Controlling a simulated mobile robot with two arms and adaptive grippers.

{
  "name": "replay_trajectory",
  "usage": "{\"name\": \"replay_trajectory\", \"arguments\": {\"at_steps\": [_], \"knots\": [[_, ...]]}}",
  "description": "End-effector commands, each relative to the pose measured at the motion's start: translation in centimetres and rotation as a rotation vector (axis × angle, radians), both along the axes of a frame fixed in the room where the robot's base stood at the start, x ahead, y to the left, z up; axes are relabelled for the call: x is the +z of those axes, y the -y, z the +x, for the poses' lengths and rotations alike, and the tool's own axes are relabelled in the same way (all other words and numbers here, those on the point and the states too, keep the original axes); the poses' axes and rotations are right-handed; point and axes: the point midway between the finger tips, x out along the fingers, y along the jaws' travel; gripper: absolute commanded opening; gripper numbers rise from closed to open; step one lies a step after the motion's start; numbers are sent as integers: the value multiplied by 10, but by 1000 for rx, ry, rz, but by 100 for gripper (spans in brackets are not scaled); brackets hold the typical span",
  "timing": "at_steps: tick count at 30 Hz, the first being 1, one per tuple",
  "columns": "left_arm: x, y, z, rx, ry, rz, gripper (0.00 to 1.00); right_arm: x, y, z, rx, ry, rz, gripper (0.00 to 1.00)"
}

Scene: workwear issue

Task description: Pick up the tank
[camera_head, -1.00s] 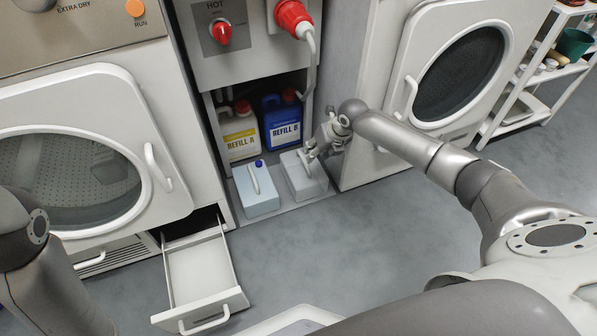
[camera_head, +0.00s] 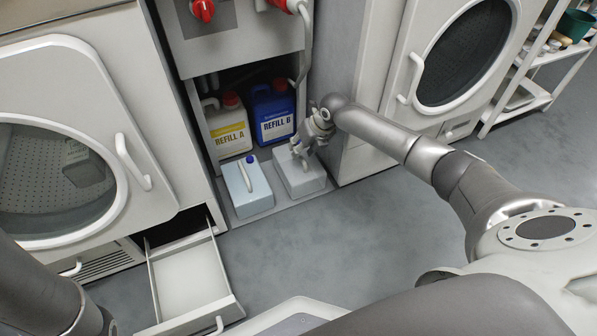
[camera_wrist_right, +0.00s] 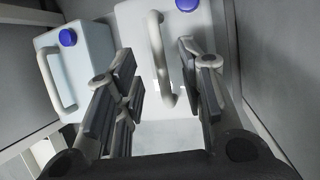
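Two pale tanks with handles stand side by side on the low ledge under the cabinet. The left tank (camera_head: 250,196) is light bluish with a blue cap; it also shows in the right wrist view (camera_wrist_right: 92,72). The right tank (camera_head: 303,184) is whiter and partly covered by my right gripper (camera_head: 303,150). In the right wrist view, my right gripper (camera_wrist_right: 162,92) is open, its fingers on either side of the right tank's pale handle (camera_wrist_right: 158,50). I cannot tell whether they touch it. This tank also has a blue cap. My left gripper is out of view.
Refill A (camera_head: 228,130) and Refill B (camera_head: 274,112) jugs stand behind the tanks, inside the cabinet. A drawer (camera_head: 190,283) is pulled out at the lower left. Dryer doors flank the cabinet, and a shelf rack (camera_head: 520,95) stands at right. The grey floor is open.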

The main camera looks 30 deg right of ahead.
Motion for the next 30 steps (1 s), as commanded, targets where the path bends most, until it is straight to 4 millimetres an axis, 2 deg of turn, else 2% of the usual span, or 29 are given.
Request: {"name": "replay_trajectory", "arguments": {"at_steps": [1, 6, 15, 17, 24, 30], "knots": [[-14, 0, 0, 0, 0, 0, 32, -12, -1, 3, 0, 1, 1, 36], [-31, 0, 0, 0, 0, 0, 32, -27, -4, 11, -1, 1, 1, 36], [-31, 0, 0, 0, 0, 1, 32, -28, -5, 13, 0, 0, 0, 36], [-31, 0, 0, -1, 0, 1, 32, -28, -5, 13, 0, 0, 0, 31], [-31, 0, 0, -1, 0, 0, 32, -28, -5, 13, 0, 0, 0, 0], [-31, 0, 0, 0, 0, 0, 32, -29, -5, 13, 0, 0, 0, 0]]}}
